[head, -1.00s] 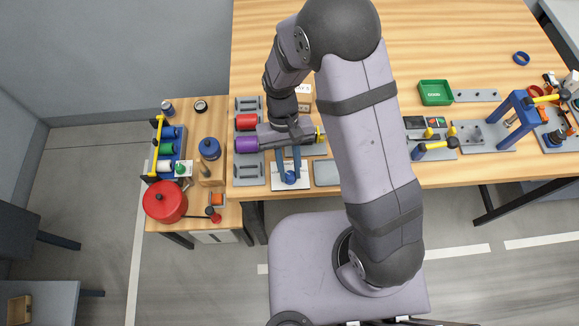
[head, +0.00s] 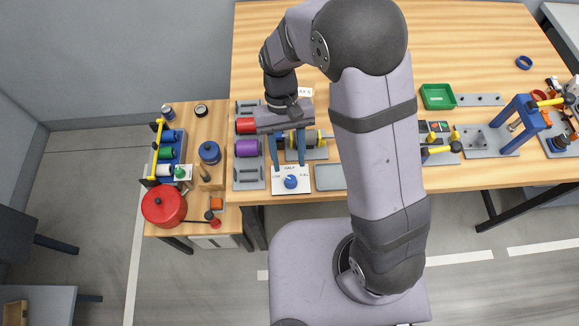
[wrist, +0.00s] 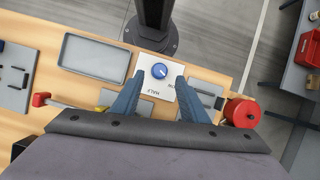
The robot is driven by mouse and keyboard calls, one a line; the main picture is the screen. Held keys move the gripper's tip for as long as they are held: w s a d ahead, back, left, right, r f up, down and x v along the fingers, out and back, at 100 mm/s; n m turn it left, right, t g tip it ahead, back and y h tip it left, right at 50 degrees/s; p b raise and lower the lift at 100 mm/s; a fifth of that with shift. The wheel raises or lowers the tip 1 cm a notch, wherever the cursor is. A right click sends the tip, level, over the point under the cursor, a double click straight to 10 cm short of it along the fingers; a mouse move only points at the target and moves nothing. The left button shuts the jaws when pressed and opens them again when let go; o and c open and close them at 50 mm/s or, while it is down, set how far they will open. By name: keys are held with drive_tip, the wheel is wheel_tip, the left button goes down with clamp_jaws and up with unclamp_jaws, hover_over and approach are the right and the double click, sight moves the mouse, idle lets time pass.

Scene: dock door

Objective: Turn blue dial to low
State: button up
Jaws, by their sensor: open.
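The blue dial (head: 291,182) sits on a white plate (head: 305,188) near the table's front edge. The plate has printed labels: HALF at the back, with LOW to the left and FULL to the right in the head view. A small pale mark shows on the dial, which also appears in the wrist view (wrist: 160,71); I cannot tell surely which label it points at. My gripper (head: 288,166) is open and empty. Its two blue fingers are spread behind and above the dial, apart from it. In the wrist view they flank the plate.
A grey tray (head: 330,177) lies right of the plate. A purple cylinder (head: 246,148) and a red cylinder (head: 245,126) lie in a rack to the left. A red pot (head: 163,206) stands on the left side table. Bare wood lies at the back.

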sight(288, 184)
drive_tip(key=shift+v, duration=1.05)
